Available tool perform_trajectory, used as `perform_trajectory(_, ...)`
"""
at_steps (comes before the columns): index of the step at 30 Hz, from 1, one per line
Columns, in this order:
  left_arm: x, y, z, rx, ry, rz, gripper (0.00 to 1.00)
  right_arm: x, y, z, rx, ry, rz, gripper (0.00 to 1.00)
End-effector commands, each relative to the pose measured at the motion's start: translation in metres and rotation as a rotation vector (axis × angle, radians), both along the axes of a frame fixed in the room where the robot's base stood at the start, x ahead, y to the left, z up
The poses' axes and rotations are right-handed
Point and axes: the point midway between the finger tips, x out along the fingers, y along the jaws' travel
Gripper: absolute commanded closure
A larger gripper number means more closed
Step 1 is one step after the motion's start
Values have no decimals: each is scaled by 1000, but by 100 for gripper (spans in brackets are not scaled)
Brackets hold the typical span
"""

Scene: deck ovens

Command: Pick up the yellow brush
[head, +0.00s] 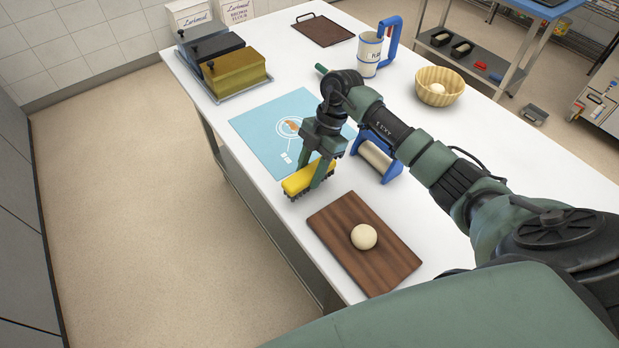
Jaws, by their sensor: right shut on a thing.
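The yellow brush (306,179) has a yellow back and dark bristles along its underside. It is near the table's left edge, by the lower corner of the blue mat. My right gripper (318,176) points down over it and is shut on it, with its fingers on either side of the brush. I cannot tell whether the bristles touch the table or hang just above it. My left gripper is not in the head view.
A wooden board (373,270) with a dough ball (364,236) lies in front. A blue-framed roller (377,157) stands right of the gripper. The blue mat (262,130), lidded tins (235,76), a flour canister (369,55) and a basket (439,86) are farther back on the white table (480,140).

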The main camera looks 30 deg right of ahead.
Motion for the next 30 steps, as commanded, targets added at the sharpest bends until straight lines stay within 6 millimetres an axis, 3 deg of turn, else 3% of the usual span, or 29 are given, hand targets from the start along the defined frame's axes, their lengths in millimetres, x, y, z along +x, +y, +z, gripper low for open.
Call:
perform_trajectory(12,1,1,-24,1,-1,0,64,2,0,99,0,-7,1,100)
perform_trajectory(18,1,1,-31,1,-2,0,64,1,0,139,0,-6,1,100)
perform_trajectory(24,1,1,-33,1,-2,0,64,1,0,162,1,-3,0,100)
perform_trajectory(30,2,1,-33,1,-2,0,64,0,0,170,0,-1,0,100)
